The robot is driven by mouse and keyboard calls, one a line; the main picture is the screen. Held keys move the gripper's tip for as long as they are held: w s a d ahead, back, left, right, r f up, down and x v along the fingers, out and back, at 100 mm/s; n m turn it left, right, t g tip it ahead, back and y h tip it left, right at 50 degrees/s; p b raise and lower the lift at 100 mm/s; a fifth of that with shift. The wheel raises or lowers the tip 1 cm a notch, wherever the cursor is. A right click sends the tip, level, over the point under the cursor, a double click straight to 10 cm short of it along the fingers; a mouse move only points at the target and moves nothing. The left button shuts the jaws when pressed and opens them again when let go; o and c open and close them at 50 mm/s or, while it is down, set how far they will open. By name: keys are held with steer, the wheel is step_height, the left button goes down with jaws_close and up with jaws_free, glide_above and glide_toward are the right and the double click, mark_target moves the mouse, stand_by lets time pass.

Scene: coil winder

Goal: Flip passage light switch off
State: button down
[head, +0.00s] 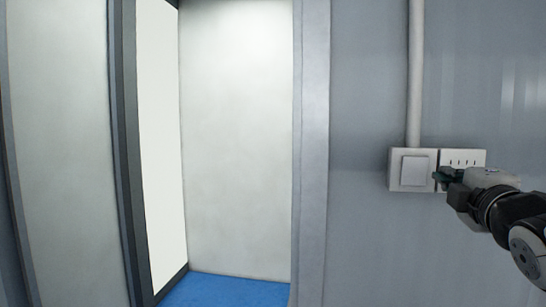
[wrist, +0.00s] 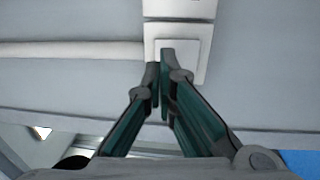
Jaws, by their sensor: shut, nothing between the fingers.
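The light switch (head: 414,170) is a square white rocker in a pale box on the grey wall, at the right in the head view. It also shows in the wrist view (wrist: 190,49), just beyond the fingertips. My gripper (head: 440,178) has green fingers and is shut and empty. Its tips are at the right edge of the rocker in the head view. In the wrist view my gripper (wrist: 160,65) overlaps the lower left part of the rocker plate. I cannot tell whether the tips touch it, or which way the rocker is tilted.
A socket panel (head: 467,158) with several slots adjoins the switch on the right, partly behind my gripper. A conduit (head: 415,75) runs up the wall from the box. To the left is an open doorway with a blue floor (head: 225,291) and a grey frame (head: 312,150).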

mark_target(426, 160)
steer(key=p+x, duration=0.1)
steer(key=x, duration=0.7)
steer(key=shift+r, duration=0.1)
steer(key=shift+w+d+r+g+p, duration=0.1)
steer(key=shift+w+r+g+p, duration=0.25)
steer(key=shift+p, duration=0.25)
steer(key=shift+f, duration=0.25)
